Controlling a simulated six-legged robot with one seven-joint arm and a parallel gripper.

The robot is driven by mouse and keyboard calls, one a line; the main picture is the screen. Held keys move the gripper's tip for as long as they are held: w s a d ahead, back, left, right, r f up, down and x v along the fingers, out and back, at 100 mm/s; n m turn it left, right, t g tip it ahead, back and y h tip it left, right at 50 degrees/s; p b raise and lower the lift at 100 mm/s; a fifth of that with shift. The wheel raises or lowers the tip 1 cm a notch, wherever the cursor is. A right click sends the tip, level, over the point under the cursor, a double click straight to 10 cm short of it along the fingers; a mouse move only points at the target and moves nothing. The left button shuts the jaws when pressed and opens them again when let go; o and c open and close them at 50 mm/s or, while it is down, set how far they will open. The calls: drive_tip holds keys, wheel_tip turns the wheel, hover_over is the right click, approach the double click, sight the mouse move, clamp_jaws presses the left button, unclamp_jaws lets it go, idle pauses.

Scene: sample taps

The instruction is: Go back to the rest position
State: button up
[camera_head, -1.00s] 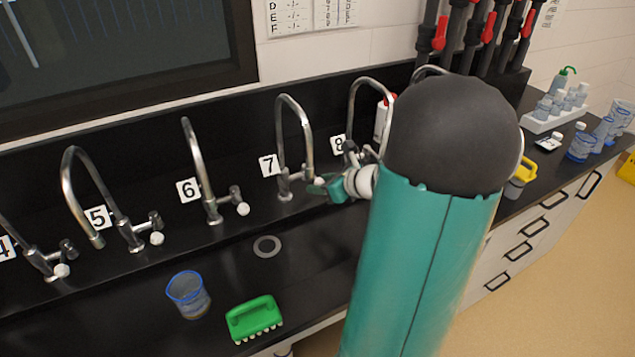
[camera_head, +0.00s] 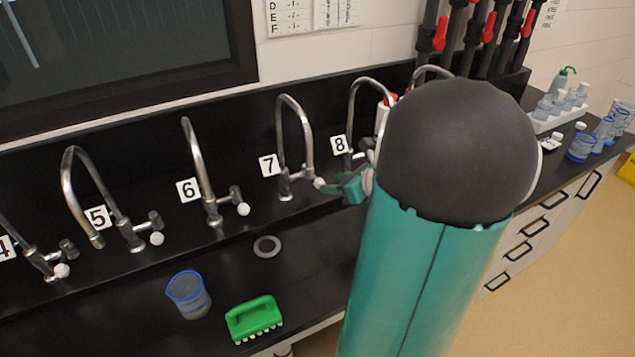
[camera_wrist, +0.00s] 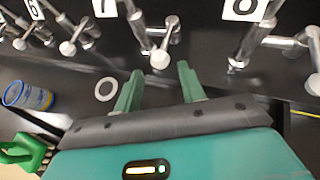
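My gripper (camera_wrist: 158,88) is open in the wrist view, with its two green fingers apart and nothing between them. In the head view it shows small beside tap 7 (camera_head: 283,180), mostly hidden behind my arm. In the wrist view the white knob of tap 7 (camera_wrist: 160,59) lies just beyond the fingertips, apart from them. Tap 8 (camera_wrist: 258,40) stands to the right of the fingers.
A blue-rimmed beaker (camera_head: 189,297) and a green brush (camera_head: 254,319) stand on the black counter, left of my arm. Tap 6 (camera_head: 205,190) and tap 5 (camera_head: 125,225) stand further left. Bottles and beakers (camera_head: 581,147) stand at the far right.

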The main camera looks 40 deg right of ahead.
drive_tip(key=shift+v, duration=1.15)
